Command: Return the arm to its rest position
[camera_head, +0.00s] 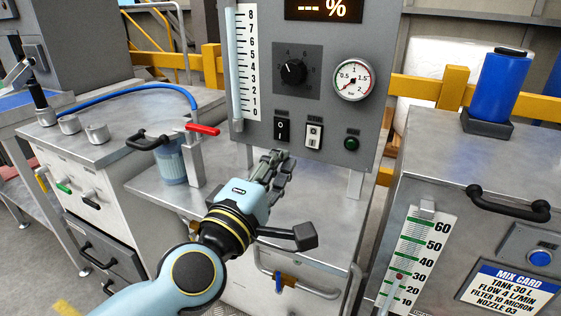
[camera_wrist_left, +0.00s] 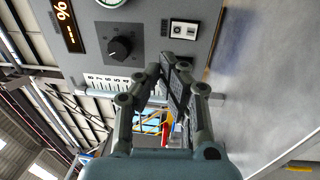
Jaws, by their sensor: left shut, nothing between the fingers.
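My left arm comes in from the lower left in the head view. Its left gripper (camera_head: 279,158) is shut and empty, with the fingertips just in front of the lower edge of the grey control panel (camera_head: 262,92), below the switches. In the left wrist view the gripper fingers (camera_wrist_left: 172,62) reach toward the same panel (camera_wrist_left: 155,22), which appears turned sideways. I cannot tell whether the fingertips touch the panel. My right gripper does not show.
The panel carries a black knob (camera_head: 293,72), a round gauge (camera_head: 353,79), a black rocker switch (camera_head: 282,130) and a white switch (camera_head: 314,135). A red-handled valve (camera_head: 202,129) stands left of the gripper. A blue cylinder (camera_head: 502,85) stands on the right cabinet. Steel bench (camera_head: 325,215) lies below.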

